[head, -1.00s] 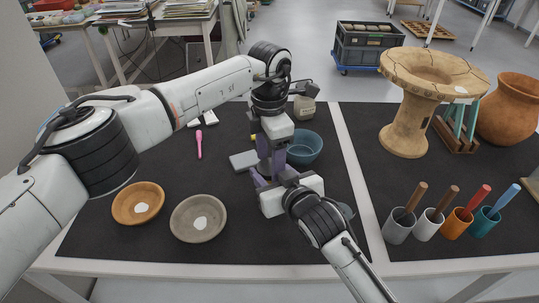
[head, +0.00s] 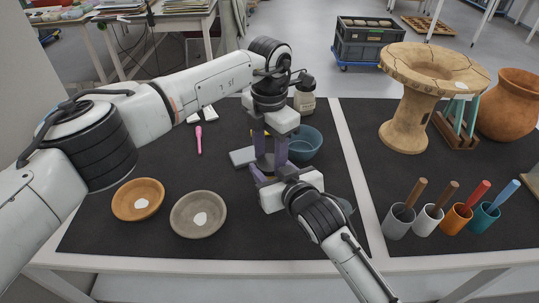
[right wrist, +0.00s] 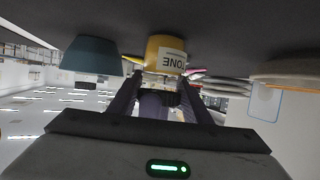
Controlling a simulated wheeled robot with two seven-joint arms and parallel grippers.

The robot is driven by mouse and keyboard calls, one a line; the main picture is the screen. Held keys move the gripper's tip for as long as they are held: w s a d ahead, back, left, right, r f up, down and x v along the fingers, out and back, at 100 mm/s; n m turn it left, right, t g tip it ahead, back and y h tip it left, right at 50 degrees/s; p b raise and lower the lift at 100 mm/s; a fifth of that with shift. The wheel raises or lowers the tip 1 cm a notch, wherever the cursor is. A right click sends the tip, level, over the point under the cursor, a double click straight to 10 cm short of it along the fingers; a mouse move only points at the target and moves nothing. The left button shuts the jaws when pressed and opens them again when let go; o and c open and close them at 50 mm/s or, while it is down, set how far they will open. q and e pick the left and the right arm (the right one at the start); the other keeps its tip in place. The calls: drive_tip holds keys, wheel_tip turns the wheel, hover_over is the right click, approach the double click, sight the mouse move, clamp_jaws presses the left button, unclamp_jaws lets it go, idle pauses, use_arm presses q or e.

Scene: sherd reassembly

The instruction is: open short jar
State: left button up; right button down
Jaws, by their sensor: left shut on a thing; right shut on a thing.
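The short jar (right wrist: 165,54) is yellow, with a white label that reads upside down as "TONE" in the right wrist view. It stands on the dark mat between the fingers of my right gripper (head: 263,174), which is shut on it. In the head view the grippers mostly hide it. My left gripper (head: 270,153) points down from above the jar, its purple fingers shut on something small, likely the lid. The lid cannot be made out clearly between the fingers.
A blue bowl (head: 304,143) stands close right of the grippers, a grey block (head: 242,157) close left. A cream bottle (head: 304,102) is behind. An orange dish (head: 124,202) and a grey dish (head: 184,219) lie front left. Cups with tools (head: 397,224) stand right.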

use_arm(q)
drive_tip(key=o, duration=1.2)
drive_tip(key=shift+c, duration=0.2)
use_arm(e)
drive_tip(key=shift+d, duration=0.1)
use_arm(q)
drive_tip(key=shift+r, duration=0.1)
wheel_tip(320, 180, up, 4)
drive_tip(key=shift+r, duration=0.15)
drive_tip(key=shift+c, duration=0.3)
wheel_tip(320, 180, up, 2)
drive_tip(key=shift+r+m, duration=0.2)
drive_tip(key=shift+m, duration=0.9)
drive_tip(key=shift+r+m, duration=0.35)
drive_tip(key=shift+m, duration=0.05)
drive_tip(key=shift+f, duration=0.1)
wheel_tip(320, 180, down, 8)
drive_tip(key=shift+r, duration=0.25)
